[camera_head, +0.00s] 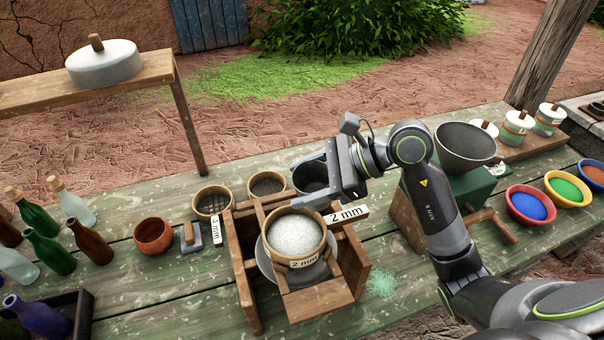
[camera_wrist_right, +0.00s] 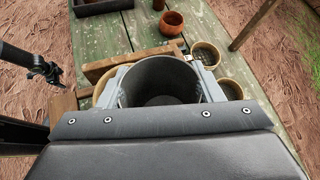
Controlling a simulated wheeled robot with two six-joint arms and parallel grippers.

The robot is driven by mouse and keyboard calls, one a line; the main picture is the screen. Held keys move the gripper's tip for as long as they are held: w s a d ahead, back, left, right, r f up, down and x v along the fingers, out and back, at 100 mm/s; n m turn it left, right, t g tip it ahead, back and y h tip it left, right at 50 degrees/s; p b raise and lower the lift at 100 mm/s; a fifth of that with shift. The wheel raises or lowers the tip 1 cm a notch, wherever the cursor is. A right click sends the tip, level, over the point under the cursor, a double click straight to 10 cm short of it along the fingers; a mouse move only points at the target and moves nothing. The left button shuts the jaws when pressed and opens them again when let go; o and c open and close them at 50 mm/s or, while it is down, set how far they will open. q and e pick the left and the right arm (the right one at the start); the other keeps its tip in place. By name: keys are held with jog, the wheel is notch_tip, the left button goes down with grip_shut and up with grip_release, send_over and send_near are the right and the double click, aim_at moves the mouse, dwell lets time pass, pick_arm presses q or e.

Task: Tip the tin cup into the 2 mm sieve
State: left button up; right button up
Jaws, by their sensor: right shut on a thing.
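The 2 mm sieve (camera_head: 296,262) is a round wooden-rimmed sieve in a wooden frame, with pale white grains (camera_head: 296,234) heaped in it. My right gripper (camera_head: 318,180) is shut on the grey tin cup (camera_head: 308,178) and holds it just behind the sieve, slightly right of its centre. In the right wrist view the tin cup (camera_wrist_right: 160,80) shows its open mouth between the fingers; the inside is dark, and I see no clear grains in it. It looks close to upright. What seems to be my left gripper (camera_wrist_right: 45,72) is small at the left edge of that view.
Two more sieves (camera_head: 212,202) stand behind the frame (camera_head: 248,285). A clay pot (camera_head: 153,236) and several bottles (camera_head: 45,250) are on the left. A funnel-topped mill (camera_head: 466,145) and coloured powder bowls (camera_head: 530,205) are on the right. Green powder (camera_head: 382,284) lies on the table.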

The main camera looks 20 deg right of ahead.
aim_at(302, 170)
jog(key=r+p, duration=0.1)
jog(key=r+m+y+p, duration=0.1)
jog(key=p, duration=0.1)
jog(key=shift+a+r, duration=0.3)
jog(key=shift+a, duration=0.05)
pick_arm(q)
jog(key=shift+a+r+p, duration=0.25)
jog(key=shift+r, duration=0.65)
jog(key=shift+a+r+p, duration=0.25)
jog(key=shift+a+r, duration=0.05)
jog(key=shift+r, duration=0.65)
jog(key=shift+a+r+p, duration=0.25)
jog(key=shift+r, duration=0.65)
pick_arm(e)
jog(key=shift+r+y, duration=0.25)
jog(key=shift+y, duration=0.25)
pick_arm(q)
jog(key=shift+w+d, duration=0.15)
jog(key=shift+d, duration=0.15)
pick_arm(e)
jog(key=shift+s+f, duration=0.1)
